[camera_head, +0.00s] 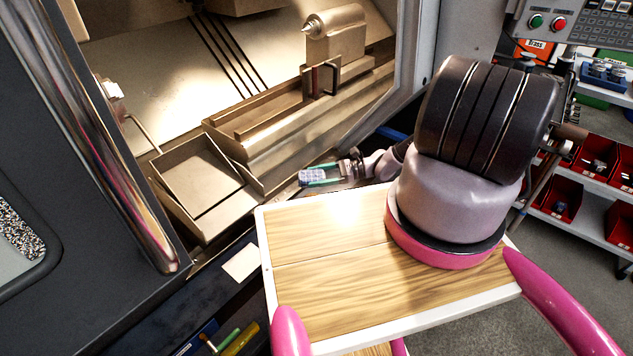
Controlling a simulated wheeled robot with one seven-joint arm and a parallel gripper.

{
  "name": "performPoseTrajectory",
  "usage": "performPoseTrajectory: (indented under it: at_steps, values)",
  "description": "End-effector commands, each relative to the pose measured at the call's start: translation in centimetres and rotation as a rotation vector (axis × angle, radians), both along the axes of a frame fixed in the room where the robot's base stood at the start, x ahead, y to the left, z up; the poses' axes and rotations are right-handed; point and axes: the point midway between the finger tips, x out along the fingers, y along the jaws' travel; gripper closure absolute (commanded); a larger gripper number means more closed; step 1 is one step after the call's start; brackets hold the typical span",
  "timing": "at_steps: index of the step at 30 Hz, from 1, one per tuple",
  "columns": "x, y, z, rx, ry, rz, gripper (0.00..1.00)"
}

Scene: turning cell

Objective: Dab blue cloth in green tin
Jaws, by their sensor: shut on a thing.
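My gripper (322,175) is small in the view, beyond the wooden top, in front of the open machine. Its fingers show green edges and are shut on a small pale blue, patterned piece, which looks like the blue cloth (311,177). The cloth is at the fingertips, close to the machine's lower front edge in the picture; whether it touches anything there I cannot tell. I cannot make out a green tin in this view.
The machine's opening holds an empty-looking metal tray (170,190) and a tailstock (337,35). A wooden top (325,265) with a white rim is in front. Red bins (562,198) stand on shelves at right. Tools with green and yellow handles (240,340) lie at bottom left.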

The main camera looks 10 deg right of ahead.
Motion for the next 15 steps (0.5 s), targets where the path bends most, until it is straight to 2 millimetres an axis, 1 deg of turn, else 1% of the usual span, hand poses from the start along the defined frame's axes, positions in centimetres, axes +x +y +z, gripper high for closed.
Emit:
performPoseTrajectory:
  at_steps: [1, 3, 10, 15]
  values:
    - [-0.2, 0.0, -0.9, -0.003, 0.001, 0.011, 0.73]
    - [-0.3, -0.1, -1.7, -0.001, 0.0, 0.015, 0.73]
    - [-0.3, -0.2, -3.2, 0.003, -0.001, 0.016, 0.73]
    - [-0.4, -0.2, -5.0, 0.003, -0.001, 0.017, 0.73]
